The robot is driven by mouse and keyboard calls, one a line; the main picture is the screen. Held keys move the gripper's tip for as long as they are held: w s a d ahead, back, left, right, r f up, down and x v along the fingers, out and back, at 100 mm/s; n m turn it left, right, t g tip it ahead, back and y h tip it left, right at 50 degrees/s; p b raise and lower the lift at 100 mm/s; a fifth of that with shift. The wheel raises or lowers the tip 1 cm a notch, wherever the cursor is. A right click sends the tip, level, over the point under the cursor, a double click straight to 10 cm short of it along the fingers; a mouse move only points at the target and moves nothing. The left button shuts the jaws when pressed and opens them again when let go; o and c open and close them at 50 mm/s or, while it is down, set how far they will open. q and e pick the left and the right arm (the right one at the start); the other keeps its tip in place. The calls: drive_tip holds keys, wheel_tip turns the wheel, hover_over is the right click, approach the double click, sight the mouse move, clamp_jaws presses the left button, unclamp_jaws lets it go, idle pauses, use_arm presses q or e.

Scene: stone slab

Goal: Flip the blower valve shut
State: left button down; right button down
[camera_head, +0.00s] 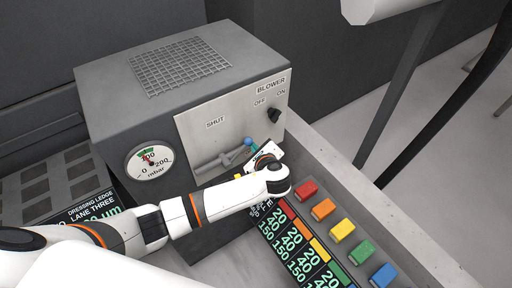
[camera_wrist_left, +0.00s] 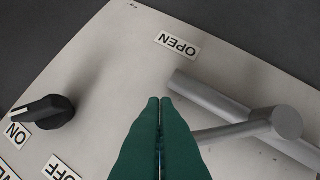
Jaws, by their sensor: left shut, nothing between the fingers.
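The blower valve (camera_head: 222,160) is a grey pipe with a hub and lever on the light panel of a grey box. In the head view, the lever's blue ball end (camera_head: 248,142) points up and right, away from the SHUT label (camera_head: 215,122). In the left wrist view, the pipe (camera_wrist_left: 210,98), the hub (camera_wrist_left: 286,122) and a thin lever running to the green fingers show, with the OPEN label (camera_wrist_left: 177,43) above. My left gripper (camera_wrist_left: 160,103) is shut and empty, its fingers hiding the lever's end; I cannot tell if they touch it.
A black knob (camera_head: 274,115) sits by the OFF and ON labels; it also shows in the left wrist view (camera_wrist_left: 44,112). A gauge (camera_head: 149,162) is on the box's left. Several coloured blocks, including a red one (camera_head: 306,191), line the console at lower right.

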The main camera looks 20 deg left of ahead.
sight(246, 142)
use_arm(q)
drive_tip(key=shift+s+a+r+n+t+h+p, duration=0.15)
drive_tip(key=shift+s+a+r+n+t+p, duration=0.15)
drive_tip(key=shift+s+r+n+t+p, duration=0.15)
drive_tip(key=shift+s+a+r+n+t+h+p, duration=0.15)
drive_tip(key=shift+s+a+r+n+t+p, duration=0.15)
drive_tip(key=shift+r, duration=0.2)
drive_tip(key=shift+s+a+r+n+t+b, duration=0.3)
drive_tip(key=shift+s+a+r+n+t, duration=0.1)
drive_tip(key=shift+n+t, duration=0.2)
drive_tip(key=shift+s+a+r+n+t+b, duration=0.35)
drive_tip(key=shift+s+n+t+b, duration=0.3)
drive_tip(key=shift+b, duration=0.25)
drive_tip(key=shift+s+a+r+n+t+b, duration=0.3)
drive_tip(key=shift+s+a+n+b, duration=0.2)
drive_tip(key=shift+n+b, duration=0.35)
drive_tip(key=shift+s+a+r+n+t+b, duration=0.25)
drive_tip(key=shift+s+a+n+t+b, duration=0.25)
drive_tip(key=shift+b, duration=0.4)
